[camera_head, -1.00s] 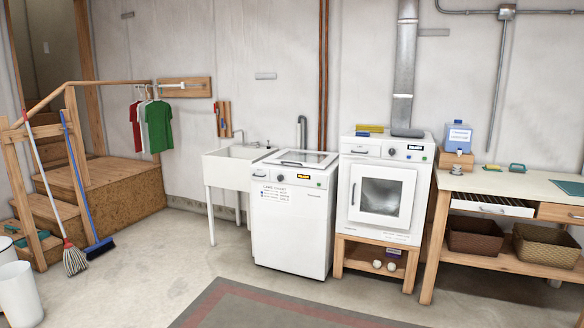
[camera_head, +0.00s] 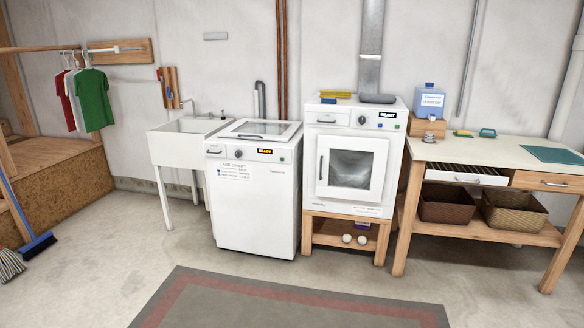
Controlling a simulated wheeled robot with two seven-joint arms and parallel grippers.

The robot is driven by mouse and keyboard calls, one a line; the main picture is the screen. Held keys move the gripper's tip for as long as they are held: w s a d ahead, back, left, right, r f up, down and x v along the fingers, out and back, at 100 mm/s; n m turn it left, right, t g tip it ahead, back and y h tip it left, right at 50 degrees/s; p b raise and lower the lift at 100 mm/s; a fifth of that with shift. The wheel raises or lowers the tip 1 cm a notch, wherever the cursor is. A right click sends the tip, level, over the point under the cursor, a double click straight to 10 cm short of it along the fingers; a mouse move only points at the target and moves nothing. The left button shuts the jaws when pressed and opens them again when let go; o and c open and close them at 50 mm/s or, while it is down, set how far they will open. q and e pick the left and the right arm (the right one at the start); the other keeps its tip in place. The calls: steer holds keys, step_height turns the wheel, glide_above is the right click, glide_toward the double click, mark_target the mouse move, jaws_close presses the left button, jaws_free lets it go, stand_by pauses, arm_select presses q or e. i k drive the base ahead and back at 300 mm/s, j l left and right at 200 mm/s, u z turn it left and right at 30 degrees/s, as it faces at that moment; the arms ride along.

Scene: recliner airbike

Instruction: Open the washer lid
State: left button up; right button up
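The washer (camera_head: 256,198) is a white top-loading machine between the utility sink and the dryer. Its lid (camera_head: 261,129) on top is pale with a window panel and lies shut. A dial, a lit display and a care chart label are on its front. Neither of my grippers shows in the head view.
A white sink (camera_head: 186,142) stands left of the washer. A dryer (camera_head: 350,165) on a wooden stand is right of it. A wooden workbench (camera_head: 500,160) stands further right.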

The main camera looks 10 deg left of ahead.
mark_target(294, 126)
steer(key=i+j+u, duration=0.25)
steer(key=i, duration=0.7)
steer(key=i+u, duration=0.3)
steer(key=i, duration=0.65)
